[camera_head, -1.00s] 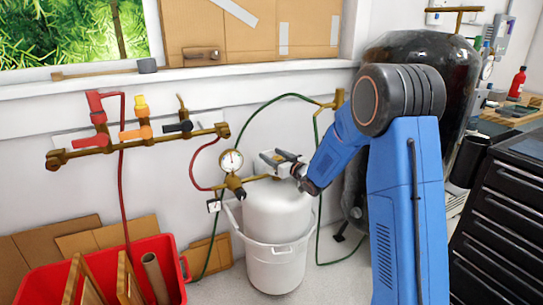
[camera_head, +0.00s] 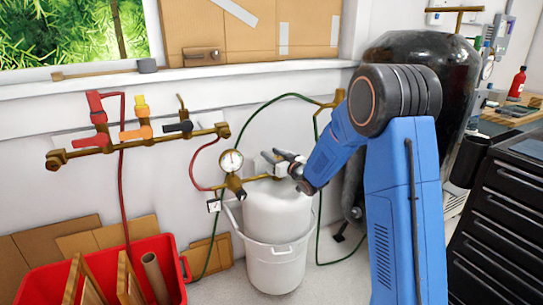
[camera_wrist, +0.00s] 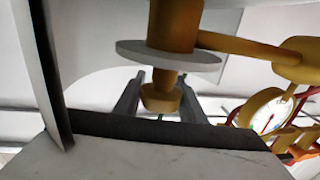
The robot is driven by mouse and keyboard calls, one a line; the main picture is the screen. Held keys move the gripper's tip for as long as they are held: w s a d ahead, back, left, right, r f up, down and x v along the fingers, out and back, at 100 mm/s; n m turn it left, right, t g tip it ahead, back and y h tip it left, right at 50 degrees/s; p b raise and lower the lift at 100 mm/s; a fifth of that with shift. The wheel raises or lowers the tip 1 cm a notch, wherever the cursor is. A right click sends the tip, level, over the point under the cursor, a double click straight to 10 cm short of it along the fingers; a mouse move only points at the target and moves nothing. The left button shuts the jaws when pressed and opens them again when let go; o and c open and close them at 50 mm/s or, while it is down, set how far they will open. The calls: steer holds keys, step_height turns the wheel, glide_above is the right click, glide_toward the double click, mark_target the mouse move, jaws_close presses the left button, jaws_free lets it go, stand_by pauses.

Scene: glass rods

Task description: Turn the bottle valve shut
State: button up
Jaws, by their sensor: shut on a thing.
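The white bottle (camera_head: 277,212) stands upright in a white bucket (camera_head: 277,268) against the wall. Brass fittings and a round gauge (camera_head: 231,161) are at its top left. The brass valve knob (camera_wrist: 160,98) shows in the wrist view below a grey disc and a thicker brass stem. My gripper (camera_wrist: 160,86) has one dark finger on each side of this knob and is shut on it. In the head view my gripper (camera_head: 276,157) is at the top of the bottle, and the knob is hidden there.
A brass manifold (camera_head: 140,144) with red, orange and dark handles is on the wall at left. A red hose and a green hose (camera_head: 250,118) run near the bottle. A red bin (camera_head: 100,275) stands front left. Black drawers (camera_head: 505,220) are at right.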

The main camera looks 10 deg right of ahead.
steer(key=shift+m+h, duration=0.3)
steer(key=shift+h, duration=0.2)
steer(key=shift+d+m+t+h, duration=0.15)
steer(key=shift+d+m+h, duration=0.3)
steer(key=shift+m+h, duration=1.15)
steer(key=shift+d+m+t+h, duration=0.1)
steer(key=shift+d+m+h, duration=0.3)
steer(key=shift+m+h, duration=1.2)
steer(key=shift+d+m+t+h, duration=0.15)
steer(key=shift+d+m+h, duration=0.4)
steer(key=shift+h, duration=2.05)
steer(key=shift+m+h, duration=0.25)
steer(key=shift+h, duration=0.05)
steer(key=o, duration=1)
steer(key=shift+o, duration=0.2)
